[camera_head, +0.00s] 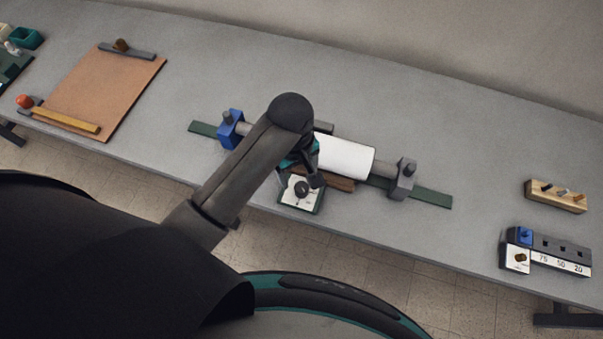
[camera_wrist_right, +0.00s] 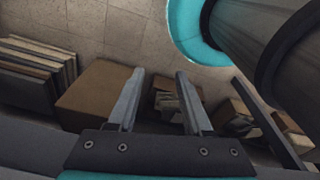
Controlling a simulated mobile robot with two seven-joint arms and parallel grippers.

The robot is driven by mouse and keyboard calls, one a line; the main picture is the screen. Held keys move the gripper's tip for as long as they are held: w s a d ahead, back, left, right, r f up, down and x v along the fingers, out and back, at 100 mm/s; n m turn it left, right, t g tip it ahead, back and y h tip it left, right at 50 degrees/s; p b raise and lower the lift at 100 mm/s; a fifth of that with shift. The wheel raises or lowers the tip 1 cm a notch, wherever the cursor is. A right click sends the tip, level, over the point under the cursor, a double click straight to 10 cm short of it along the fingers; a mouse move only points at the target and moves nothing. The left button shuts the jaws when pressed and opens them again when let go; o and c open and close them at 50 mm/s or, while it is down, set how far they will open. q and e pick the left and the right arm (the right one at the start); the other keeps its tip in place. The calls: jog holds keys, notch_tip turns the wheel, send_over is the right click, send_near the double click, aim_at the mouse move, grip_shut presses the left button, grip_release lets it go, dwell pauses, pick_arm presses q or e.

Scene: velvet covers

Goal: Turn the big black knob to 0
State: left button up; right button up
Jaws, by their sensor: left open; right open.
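The big black knob (camera_head: 302,188) sits on a small white dial plate (camera_head: 296,203) with a green edge, at the front edge of the table. My left gripper (camera_head: 307,175) is open right above the knob, pointing down at it. One finger shows just right of the knob; whether it touches cannot be told. The arm and gripper hide part of the plate, and the dial marks are too small to read. My right gripper (camera_wrist_right: 157,88) is open and empty in the right wrist view, over the floor and away from the knob.
A white roller (camera_head: 345,158) on a green rail lies just behind the dial. At right is a dark block (camera_head: 562,246) with number labels and a small knob. A wooden peg block (camera_head: 556,196) stands behind it. A brown board (camera_head: 100,88) lies at left. Boxes (camera_wrist_right: 97,92) stand below my right gripper.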

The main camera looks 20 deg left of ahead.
aim_at(301, 187)
pick_arm(q)
notch_tip(301, 187, up, 4)
jog(key=w+n+p, duration=0.2)
notch_tip(301, 187, down, 15)
jog(key=b, duration=0.4)
jog(key=shift+s+f, duration=0.15)
pick_arm(e)
jog(key=s+d+f, duration=0.1)
jog(key=s+f, duration=0.2)
jog(key=s, duration=0.2)
jog(key=shift+f, duration=0.15)
pick_arm(q)
jog(key=shift+c, duration=0.2)
grip_shut()
